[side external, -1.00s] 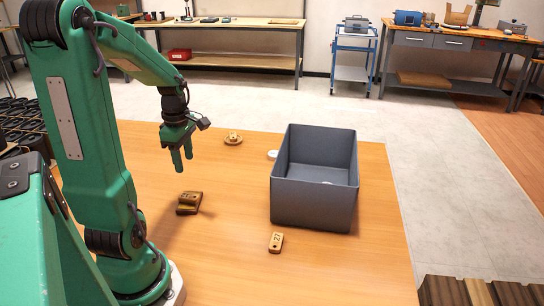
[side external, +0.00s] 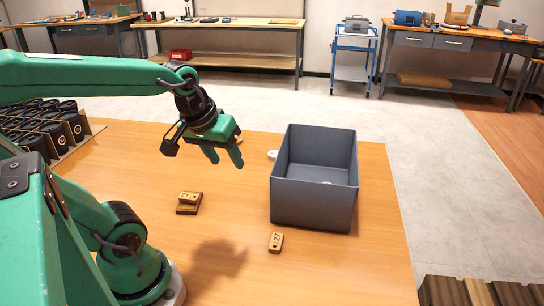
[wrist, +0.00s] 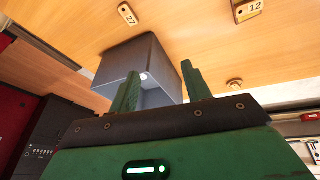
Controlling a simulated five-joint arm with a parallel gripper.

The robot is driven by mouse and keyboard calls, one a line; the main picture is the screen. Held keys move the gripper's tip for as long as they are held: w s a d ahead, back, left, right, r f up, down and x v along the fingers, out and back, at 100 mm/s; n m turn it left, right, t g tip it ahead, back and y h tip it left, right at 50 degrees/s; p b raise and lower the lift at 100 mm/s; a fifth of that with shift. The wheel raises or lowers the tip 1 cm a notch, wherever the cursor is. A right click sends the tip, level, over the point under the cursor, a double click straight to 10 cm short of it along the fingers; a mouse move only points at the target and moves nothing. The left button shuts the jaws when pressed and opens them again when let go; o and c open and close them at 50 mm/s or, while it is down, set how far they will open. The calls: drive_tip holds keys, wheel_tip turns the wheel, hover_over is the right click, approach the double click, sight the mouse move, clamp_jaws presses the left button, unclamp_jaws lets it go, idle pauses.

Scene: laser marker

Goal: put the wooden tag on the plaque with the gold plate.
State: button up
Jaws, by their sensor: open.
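A light wooden tag (side external: 189,198) with a number lies on a darker wooden block with a yellowish strip (side external: 186,210), which looks like the plaque. The wrist view shows this tag, marked 12 (wrist: 248,9), at its top edge. A second wooden tag, marked 27 (wrist: 127,14), lies flat on the table in front of the bin; it also shows in the side view (side external: 276,242). My gripper (side external: 226,160) is open and empty, tilted, in the air left of the bin and apart from both tags. Its fingers also show in the wrist view (wrist: 160,70).
A deep grey bin (side external: 315,205) stands on the right of the table, with a white disc (side external: 327,183) inside. Another white disc (side external: 272,154) lies beside it. A round wooden piece (wrist: 235,84) stands behind my gripper. A partitioned crate (side external: 75,125) is at left.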

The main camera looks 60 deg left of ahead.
drive_tip(key=d+m, duration=0.1)
drive_tip(key=m, duration=0.1)
drive_tip(key=s+d+r+m, duration=0.1)
drive_tip(key=d+m, duration=0.1)
drive_tip(key=d+m+t, duration=0.1)
drive_tip(key=m, duration=0.1)
drive_tip(key=shift+s+d+r+h, duration=0.2)
drive_tip(key=shift+s+d+h, duration=0.2)
idle(0.8)
